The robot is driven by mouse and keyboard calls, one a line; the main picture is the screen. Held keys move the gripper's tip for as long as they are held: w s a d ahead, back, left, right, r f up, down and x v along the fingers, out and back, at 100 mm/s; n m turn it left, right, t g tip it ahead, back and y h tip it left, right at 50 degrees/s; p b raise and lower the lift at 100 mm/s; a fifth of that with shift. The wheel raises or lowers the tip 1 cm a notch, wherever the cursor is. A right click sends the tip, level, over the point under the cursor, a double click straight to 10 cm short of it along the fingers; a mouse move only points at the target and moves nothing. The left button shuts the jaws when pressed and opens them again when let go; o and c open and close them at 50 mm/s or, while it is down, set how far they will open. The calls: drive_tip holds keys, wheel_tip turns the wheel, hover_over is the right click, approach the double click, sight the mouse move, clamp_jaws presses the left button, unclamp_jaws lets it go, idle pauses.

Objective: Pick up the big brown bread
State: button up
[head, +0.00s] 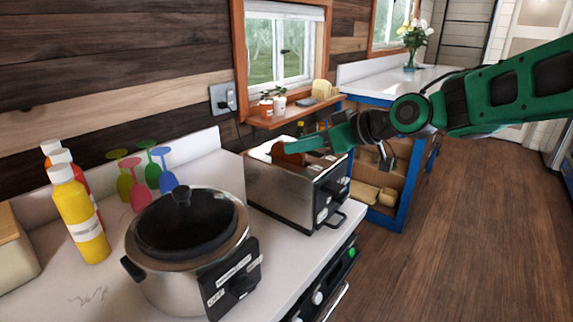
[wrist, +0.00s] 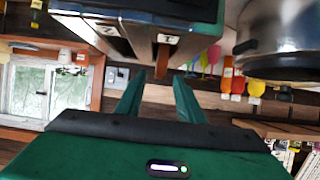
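The big brown bread (head: 288,153) is a reddish-brown slice sticking up out of the silver and black toaster (head: 278,187). In the wrist view, which is upside down, the bread (wrist: 162,62) shows as a narrow brown strip coming out of a slot of the toaster (wrist: 122,20). My gripper (head: 300,146) is above the toaster, its green fingers pointing left at the bread and partly covering it. In the wrist view the fingers of my gripper (wrist: 157,82) are apart, with the bread in line with the gap. I cannot tell whether a finger touches it.
A slow cooker (head: 185,250) stands in front of the toaster. Bottles (head: 78,215) and coloured glasses (head: 140,175) stand at the left. A wooden shelf (head: 295,115) with small pots juts from the wall behind my gripper. The wooden floor at the right is clear.

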sight(277, 149)
drive_tip(key=x, duration=0.5)
drive_tip(key=shift+w+a+r, duration=0.1)
drive_tip(key=shift+w, duration=0.1)
clamp_jaws()
